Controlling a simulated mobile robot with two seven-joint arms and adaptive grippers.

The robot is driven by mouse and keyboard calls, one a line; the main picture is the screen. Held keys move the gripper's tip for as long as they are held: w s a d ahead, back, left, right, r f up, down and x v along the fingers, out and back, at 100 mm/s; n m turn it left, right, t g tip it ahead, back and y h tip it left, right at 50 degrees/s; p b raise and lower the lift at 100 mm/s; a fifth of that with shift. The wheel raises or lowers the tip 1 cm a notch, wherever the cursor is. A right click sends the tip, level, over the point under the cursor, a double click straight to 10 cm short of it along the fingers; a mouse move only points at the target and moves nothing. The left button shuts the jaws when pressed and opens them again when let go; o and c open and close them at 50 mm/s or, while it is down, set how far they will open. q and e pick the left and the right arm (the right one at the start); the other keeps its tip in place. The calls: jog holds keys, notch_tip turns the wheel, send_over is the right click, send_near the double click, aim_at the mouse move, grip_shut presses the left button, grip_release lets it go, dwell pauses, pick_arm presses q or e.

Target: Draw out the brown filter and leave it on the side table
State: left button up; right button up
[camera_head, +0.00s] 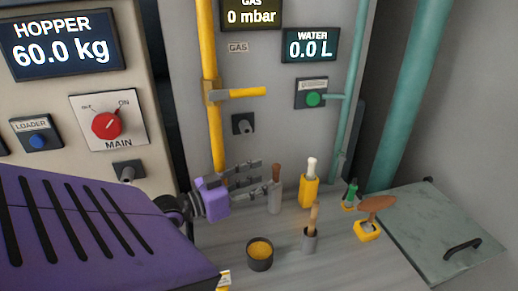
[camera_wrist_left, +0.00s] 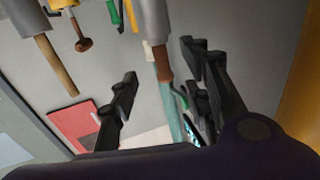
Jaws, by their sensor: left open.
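A brown stick-like piece (camera_head: 276,173), which looks like the brown filter, stands upright in a grey cylindrical holder (camera_head: 274,200) on the grey worktop. My left gripper (camera_head: 261,176) comes in from the left, open, with its fingers at the brown piece's height. In the left wrist view the brown piece (camera_wrist_left: 162,63) shows between the two spread fingers, below the grey holder (camera_wrist_left: 150,20); I see no clear contact. The right gripper is not in view. No side table can be made out for certain.
A yellow holder (camera_head: 309,191) with a white handle stands just right. A wooden-handled tool (camera_head: 314,217) stands in front, near a dark bowl (camera_head: 260,256). A brown mushroom-shaped tool (camera_head: 376,206) and a green-handled tool (camera_head: 351,192) stand further right. A grey-green panel (camera_head: 432,222) has a black handle.

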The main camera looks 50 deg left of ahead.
aim_at(274, 175)
pick_arm(q)
jog(key=shift+w+d+r, duration=0.15)
jog(key=shift+w+r, duration=0.05)
jog(key=shift+w, duration=0.3)
jog(key=shift+x, duration=2.3)
jog(key=shift+f, duration=0.1)
jog(key=shift+c, duration=0.5)
